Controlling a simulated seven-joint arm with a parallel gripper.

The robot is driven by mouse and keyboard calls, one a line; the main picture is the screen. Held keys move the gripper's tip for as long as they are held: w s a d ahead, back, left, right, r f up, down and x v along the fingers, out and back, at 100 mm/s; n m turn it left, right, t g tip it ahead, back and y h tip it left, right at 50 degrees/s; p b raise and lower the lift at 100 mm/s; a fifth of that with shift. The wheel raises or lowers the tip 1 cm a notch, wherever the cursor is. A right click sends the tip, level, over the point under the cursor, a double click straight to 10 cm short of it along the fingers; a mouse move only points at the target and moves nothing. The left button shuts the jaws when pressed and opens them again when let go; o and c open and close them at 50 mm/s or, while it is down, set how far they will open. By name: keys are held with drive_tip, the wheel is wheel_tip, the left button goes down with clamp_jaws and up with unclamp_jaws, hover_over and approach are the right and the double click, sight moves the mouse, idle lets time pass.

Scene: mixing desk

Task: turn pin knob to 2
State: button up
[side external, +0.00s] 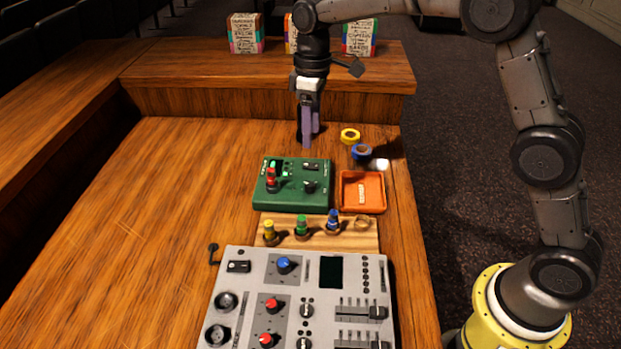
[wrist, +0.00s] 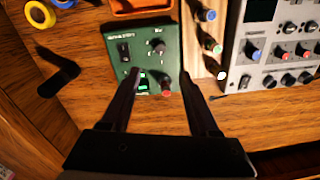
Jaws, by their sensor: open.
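A green box (side external: 300,200) stands on the wooden desk in the side view, and it also shows in the wrist view (wrist: 168,65). A black knob (side external: 310,186) is on its right part; the wrist view shows this knob too (wrist: 157,46). A red-topped part (side external: 271,176) stands on its left part beside a small green-lit display (wrist: 143,84). I cannot tell which control is the pin knob, and the markings are too small to read. My gripper (side external: 308,143) is open and empty, above the desk behind the green box. Its two fingers (wrist: 160,77) show in the wrist view.
An orange tray (side external: 378,204) stands right of the box. Yellow (side external: 350,135) and blue (side external: 361,152) tape rolls lie behind it. A wooden strip (side external: 345,243) with coloured pegs and a grey mixer (side external: 250,258) are in front. The desk's left side is clear.

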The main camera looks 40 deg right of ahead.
sight(310, 184)
drive_tip(key=f, duration=1.3)
drive_tip(key=shift+s+a+f, duration=0.25)
drive_tip(key=shift+a+f, duration=0.05)
drive_tip(key=shift+f, duration=0.1)
clamp_jaws()
